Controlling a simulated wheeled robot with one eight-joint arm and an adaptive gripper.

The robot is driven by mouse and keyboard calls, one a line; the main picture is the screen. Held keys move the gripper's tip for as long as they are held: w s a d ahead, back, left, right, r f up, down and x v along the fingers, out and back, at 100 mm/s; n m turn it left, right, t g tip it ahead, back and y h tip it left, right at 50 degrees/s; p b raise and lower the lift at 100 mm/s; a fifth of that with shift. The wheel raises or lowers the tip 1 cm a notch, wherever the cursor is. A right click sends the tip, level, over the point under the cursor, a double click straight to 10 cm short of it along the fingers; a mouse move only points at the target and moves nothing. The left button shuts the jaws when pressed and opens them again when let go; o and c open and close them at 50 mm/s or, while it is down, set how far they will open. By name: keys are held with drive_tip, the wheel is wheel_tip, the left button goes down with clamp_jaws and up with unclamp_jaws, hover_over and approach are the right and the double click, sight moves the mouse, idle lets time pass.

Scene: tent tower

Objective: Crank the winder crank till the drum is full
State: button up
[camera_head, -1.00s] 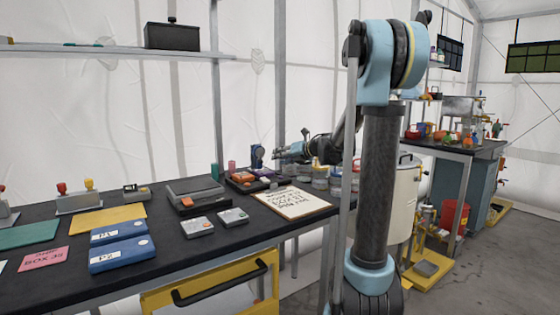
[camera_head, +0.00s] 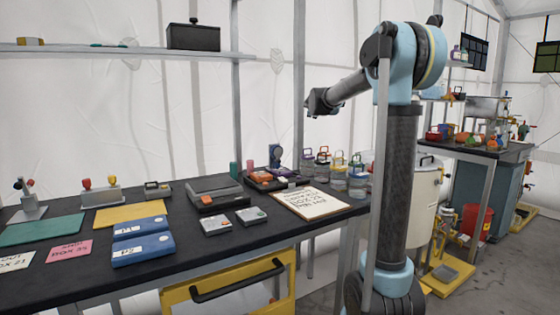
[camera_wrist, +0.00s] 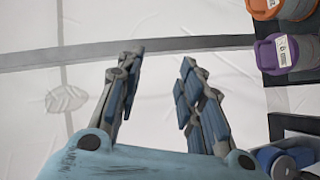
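My gripper (camera_wrist: 163,58) is open in the wrist view, with its two blue-padded fingers apart and only white tent wall between them. In the head view my forearm is raised above the bench, and the fingers cannot be made out. A small dark blue upright device (camera_head: 275,155) stands at the back of the bench, below and left of my wrist. It may be the winder, but its crank and drum are too small to tell. A blue rounded part (camera_wrist: 275,160) at the lower right of the wrist view is cut off; I cannot tell what it is.
Several colour-lidded jars (camera_head: 338,172) stand at the bench's right end; a purple-lidded one (camera_wrist: 275,53) shows in the wrist view. A clipboard (camera_head: 310,203), a grey scale-like box (camera_head: 216,193) and blue cases (camera_head: 142,249) lie on the bench. A shelf (camera_head: 110,50) runs above.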

sight(280, 155)
drive_tip(key=s+a+f+m+g+y, duration=0.1)
drive_tip(key=s+a+f+m+g, duration=0.25)
drive_tip(key=s+a+g, duration=0.3)
drive_tip(key=s+a+f+m+g+y, duration=0.1)
drive_tip(key=s+a+f+m+g, duration=0.1)
drive_tip(key=s+a+m+g, duration=0.4)
drive_tip(key=shift+n+t, duration=0.45)
drive_tip(key=shift+n, duration=0.4)
drive_tip(key=x, duration=0.5)
drive_tip(key=s+x, duration=0.1)
drive_tip(key=x, duration=0.4)
drive_tip(key=s+x, duration=0.1)
drive_tip(key=x, duration=0.5)
drive_tip(key=shift+a+f, duration=0.45)
clamp_jaws()
